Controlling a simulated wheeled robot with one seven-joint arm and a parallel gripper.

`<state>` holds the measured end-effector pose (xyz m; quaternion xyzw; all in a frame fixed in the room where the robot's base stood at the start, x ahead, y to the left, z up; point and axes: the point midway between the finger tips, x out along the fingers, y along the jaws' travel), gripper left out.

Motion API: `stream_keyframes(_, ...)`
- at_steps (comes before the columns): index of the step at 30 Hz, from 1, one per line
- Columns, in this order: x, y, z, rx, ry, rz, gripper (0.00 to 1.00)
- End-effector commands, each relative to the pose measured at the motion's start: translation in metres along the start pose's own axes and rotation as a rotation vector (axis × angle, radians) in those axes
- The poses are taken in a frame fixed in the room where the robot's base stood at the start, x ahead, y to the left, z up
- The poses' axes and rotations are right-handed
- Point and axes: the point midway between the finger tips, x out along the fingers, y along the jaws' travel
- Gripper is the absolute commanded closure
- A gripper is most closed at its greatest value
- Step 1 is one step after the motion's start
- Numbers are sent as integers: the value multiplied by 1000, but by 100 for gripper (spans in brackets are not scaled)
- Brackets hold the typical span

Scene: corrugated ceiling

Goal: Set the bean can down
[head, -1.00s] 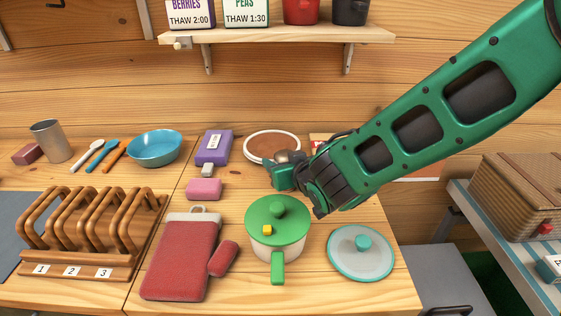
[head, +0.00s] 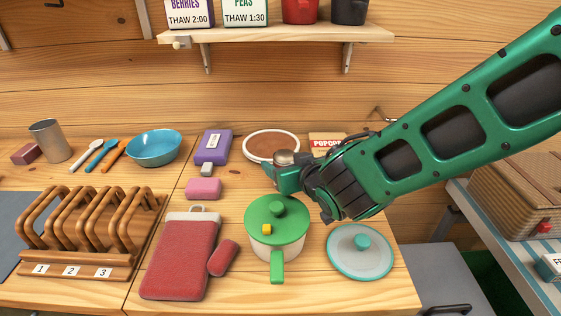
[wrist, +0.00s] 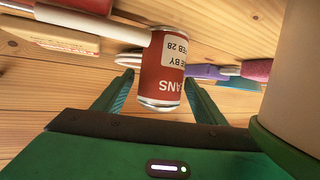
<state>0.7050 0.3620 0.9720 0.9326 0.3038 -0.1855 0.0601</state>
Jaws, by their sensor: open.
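The bean can (wrist: 172,60), with a red label and metal ends, sits between the two fingers of my gripper (wrist: 160,98) in the wrist view. A gap shows on each side of it, so the fingers are open and apart from it. In the head view the can's metal top (head: 285,157) shows just behind my gripper (head: 280,177). It is in front of the round brown mat with a white rim (head: 262,135). My gripper hides the can's lower part there, so its contact with the table (head: 330,285) is hard to see.
A green-lidded pot (head: 290,240) stands in front of my gripper, with a loose glass lid (head: 345,262) to its right. A popcorn box (head: 325,142) is behind. A pink sponge (head: 203,188) and a purple package (head: 208,155) lie left.

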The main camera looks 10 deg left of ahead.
Motion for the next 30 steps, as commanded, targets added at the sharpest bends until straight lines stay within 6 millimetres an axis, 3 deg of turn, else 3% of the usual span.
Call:
stream_keyframes(6,-42,0,-1,-2,2,0,35)
stream_keyframes(13,-73,0,-1,-1,1,0,35)
stream_keyframes(27,-86,1,0,0,-1,2,35)
stream_keyframes(30,-86,16,1,7,-17,31,35)
